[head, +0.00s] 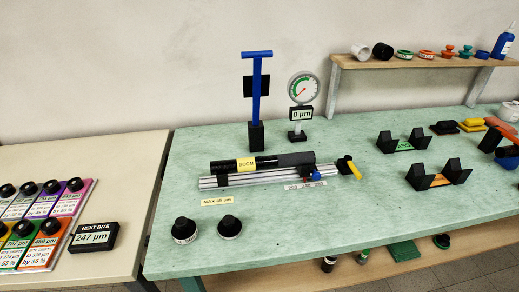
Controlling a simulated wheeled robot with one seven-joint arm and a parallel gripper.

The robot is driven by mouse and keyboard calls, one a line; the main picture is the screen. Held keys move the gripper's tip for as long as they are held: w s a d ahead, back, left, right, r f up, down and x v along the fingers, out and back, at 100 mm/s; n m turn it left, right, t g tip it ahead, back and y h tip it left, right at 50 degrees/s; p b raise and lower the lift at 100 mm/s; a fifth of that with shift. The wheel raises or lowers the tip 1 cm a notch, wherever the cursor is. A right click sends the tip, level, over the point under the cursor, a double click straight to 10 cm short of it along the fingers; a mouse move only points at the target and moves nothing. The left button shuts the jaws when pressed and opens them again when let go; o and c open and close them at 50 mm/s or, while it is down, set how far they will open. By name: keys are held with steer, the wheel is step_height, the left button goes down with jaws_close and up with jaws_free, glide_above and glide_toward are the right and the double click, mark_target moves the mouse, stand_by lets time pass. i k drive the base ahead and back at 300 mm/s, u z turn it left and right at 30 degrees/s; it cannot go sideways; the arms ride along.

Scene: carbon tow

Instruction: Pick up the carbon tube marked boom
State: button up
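The carbon tube marked BOOM (224,165) is black with a yellow label. It lies level along a silver rail fixture (270,177) on the green bench. A thicker dark grey piece (295,159) covers or joins its right end; I cannot tell which. The tube's left end sticks out slightly over a black support. My gripper is not clearly seen in the head view.
A blue T-handled post (257,90) and a dial gauge reading 0 µm (303,88) stand behind the tube. A yellow-handled part (350,167) is at the rail's right end. Two black knobs (229,227) sit in front. Black V-cradles (438,177) stand right.

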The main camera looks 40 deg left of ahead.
mark_target(248, 164)
steer(key=u, duration=0.6)
steer(key=i, duration=1)
steer(key=u, duration=0.7)
